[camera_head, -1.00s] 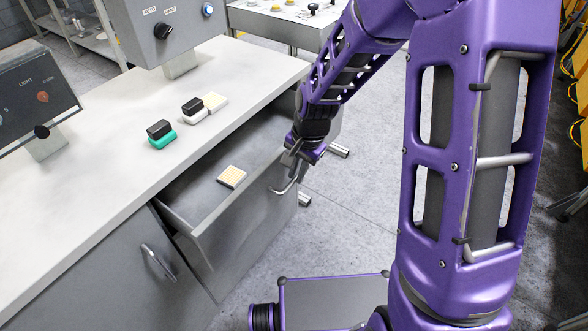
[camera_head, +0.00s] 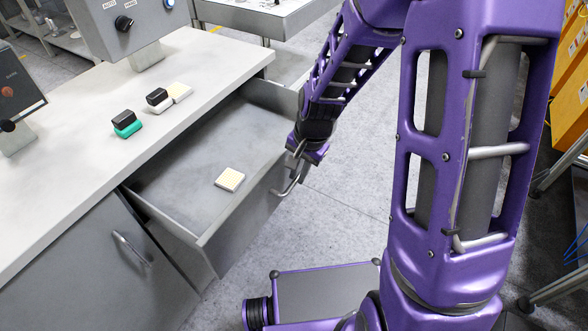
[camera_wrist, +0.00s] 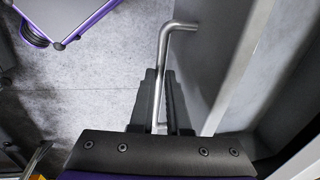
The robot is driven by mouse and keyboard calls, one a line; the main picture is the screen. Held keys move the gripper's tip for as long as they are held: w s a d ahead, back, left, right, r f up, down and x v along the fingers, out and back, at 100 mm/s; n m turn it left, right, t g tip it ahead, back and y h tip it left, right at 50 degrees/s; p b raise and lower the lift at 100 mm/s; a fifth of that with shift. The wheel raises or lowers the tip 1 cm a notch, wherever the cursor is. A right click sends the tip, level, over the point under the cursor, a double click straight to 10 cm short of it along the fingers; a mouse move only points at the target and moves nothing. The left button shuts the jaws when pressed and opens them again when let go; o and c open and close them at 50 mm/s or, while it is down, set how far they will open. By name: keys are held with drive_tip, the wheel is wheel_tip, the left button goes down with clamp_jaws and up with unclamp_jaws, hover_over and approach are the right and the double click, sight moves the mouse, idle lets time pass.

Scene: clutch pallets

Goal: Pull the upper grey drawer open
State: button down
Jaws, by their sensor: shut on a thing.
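The upper grey drawer (camera_head: 160,215) stands well out from under the worktop, its inside open to view. A pale square block (camera_head: 230,179) lies on its floor near the front. My gripper (camera_head: 298,172) is at the drawer's front, shut on the metal bar handle (camera_head: 290,188). In the wrist view the handle (camera_wrist: 164,70) runs down between the two dark fingers (camera_wrist: 161,112), with the drawer's front panel (camera_wrist: 215,50) just to the right. The fingers partly hide the handle's lower end.
On the worktop (camera_head: 60,160) stand a green-and-black block (camera_head: 126,124), a white-and-black block (camera_head: 158,100) and a pale block (camera_head: 180,92). A cabinet door with a handle (camera_head: 131,248) is below left. My purple base is close in front of the drawer.

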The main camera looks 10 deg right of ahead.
drive_tip(key=shift+d, duration=0.1)
idle(0.3)
drive_tip(key=c, duration=0.9)
unclamp_jaws()
drive_tip(key=d+r+p, duration=0.1)
drive_tip(key=r, duration=0.4)
drive_tip(key=s+r+p, duration=0.1)
drive_tip(key=r, duration=0.5)
drive_tip(key=s+d+r+p, duration=0.1)
drive_tip(key=r, duration=0.5)
drive_tip(key=shift+s+d+r+p, duration=0.1)
drive_tip(key=shift+d+p, duration=0.2)
